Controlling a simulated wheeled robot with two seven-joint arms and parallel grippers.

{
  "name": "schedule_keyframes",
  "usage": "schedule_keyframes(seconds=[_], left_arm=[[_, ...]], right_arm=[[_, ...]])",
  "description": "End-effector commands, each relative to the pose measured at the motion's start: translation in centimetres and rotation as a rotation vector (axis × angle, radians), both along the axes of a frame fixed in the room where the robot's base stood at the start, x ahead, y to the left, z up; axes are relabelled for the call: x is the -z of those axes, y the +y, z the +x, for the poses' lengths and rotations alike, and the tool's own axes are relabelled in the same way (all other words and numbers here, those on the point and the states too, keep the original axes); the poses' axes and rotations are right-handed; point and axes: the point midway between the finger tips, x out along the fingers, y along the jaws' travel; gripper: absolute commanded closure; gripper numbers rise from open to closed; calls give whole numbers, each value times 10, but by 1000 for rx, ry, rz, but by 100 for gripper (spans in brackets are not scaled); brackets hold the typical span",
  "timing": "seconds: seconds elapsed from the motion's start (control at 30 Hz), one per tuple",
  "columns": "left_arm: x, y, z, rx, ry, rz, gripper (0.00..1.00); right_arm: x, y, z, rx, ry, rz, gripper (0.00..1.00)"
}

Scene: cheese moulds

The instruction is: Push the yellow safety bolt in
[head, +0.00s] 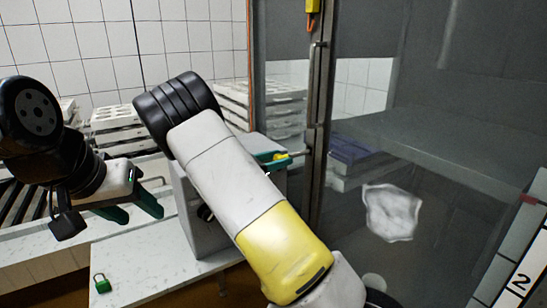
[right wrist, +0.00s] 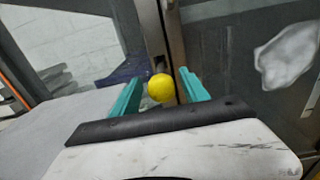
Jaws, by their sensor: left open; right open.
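The yellow safety bolt (right wrist: 161,88) shows as a round yellow knob in the right wrist view, in front of the dark door frame. My right gripper (right wrist: 160,79) is open, with one teal finger on each side of the knob; I cannot tell whether they touch it. In the head view the bolt's yellow end (head: 281,156) shows beside the door post, and my right arm hides part of my right gripper. My left gripper (head: 137,208) is open and empty at the left, above the pale worktop.
A glass door (head: 440,140) with a dark metal post (head: 316,130) fills the right side. White moulds (head: 116,116) are stacked behind. A yellow fitting (head: 313,6) sits high on the post.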

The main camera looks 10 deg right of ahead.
Motion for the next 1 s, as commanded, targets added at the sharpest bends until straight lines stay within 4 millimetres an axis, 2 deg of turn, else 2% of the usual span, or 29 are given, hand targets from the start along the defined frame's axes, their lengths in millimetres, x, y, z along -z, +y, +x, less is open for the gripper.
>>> schedule_keyframes(seconds=[0.1, 0.2, 0.5, 0.57, 0.77, 0.8, 1.0], left_arm=[[0, 0, 0, 0, 0, 0, 50], [0, 0, 0, 0, 0, 0, 50], [0, 0, 0, 0, 0, 0, 50], [0, 0, 0, 0, 0, 0, 50], [0, 0, 0, 0, 0, 0, 50], [0, 0, 0, 0, 0, 0, 50], [0, 0, 0, 0, 0, 0, 50]], right_arm=[[0, -15, 5, 2, 0, 0, 47], [0, -22, 7, 1, 0, 0, 47], [0, -25, 9, 1, -1, 1, 47], [0, -25, 9, 1, -1, 1, 57], [0, -24, 9, 1, -1, 1, 96], [0, -24, 9, 1, -1, 1, 100], [0, -24, 9, 0, -1, 1, 100]])
